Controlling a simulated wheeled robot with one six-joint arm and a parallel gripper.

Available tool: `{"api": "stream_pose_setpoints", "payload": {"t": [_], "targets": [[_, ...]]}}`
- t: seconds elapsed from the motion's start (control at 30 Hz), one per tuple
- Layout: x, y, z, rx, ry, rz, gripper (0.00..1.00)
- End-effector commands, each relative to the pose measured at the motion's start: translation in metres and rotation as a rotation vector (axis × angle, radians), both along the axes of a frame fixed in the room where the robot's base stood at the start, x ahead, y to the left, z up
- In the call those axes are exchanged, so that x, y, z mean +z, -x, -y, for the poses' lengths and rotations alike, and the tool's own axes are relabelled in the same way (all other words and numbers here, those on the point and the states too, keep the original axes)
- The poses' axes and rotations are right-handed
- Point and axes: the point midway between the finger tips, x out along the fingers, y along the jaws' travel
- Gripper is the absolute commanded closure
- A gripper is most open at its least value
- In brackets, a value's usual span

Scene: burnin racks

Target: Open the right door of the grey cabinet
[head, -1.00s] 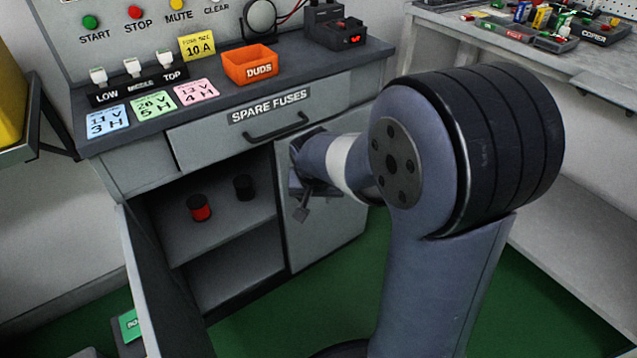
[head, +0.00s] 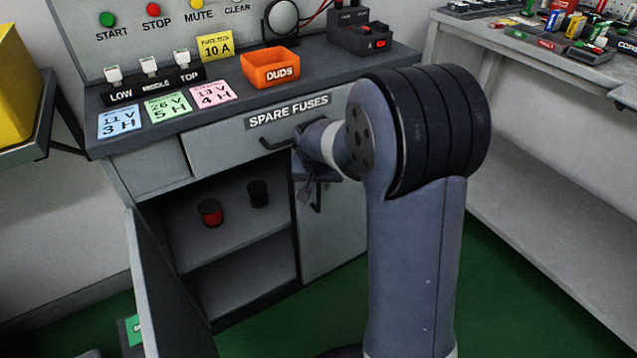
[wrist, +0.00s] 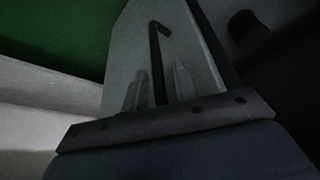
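The grey cabinet (head: 150,175) stands under the counter. Its right door (head: 336,235) looks shut, and it fills much of the wrist view (wrist: 120,60). The door's dark bar handle (head: 318,197) is partly hidden by my gripper in the head view. My gripper (head: 312,190) is in front of the door's upper part. In the wrist view my two fingers (wrist: 160,80) are apart and the handle (wrist: 157,50) shows between them. I cannot tell whether they touch it.
The left door (head: 165,290) stands open toward me. Inside are a red and black spool (head: 210,212) and a black spool (head: 258,193). The spare fuses drawer (head: 225,145) is shut above. Green floor is clear to the right, before a side bench (head: 560,200).

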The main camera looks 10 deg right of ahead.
Motion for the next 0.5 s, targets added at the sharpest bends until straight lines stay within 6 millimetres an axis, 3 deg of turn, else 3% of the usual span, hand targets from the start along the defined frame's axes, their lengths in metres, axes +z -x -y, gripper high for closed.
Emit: {"api": "stream_pose_setpoints", "payload": {"t": [0.3, 0.5], "targets": [[0.0001, 0.0002, 0.0000, 0.000, 0.000, 0.000, 0.99], [0.0002, 0.0001, 0.0000, 0.000, 0.000, 0.000, 1.00]]}}
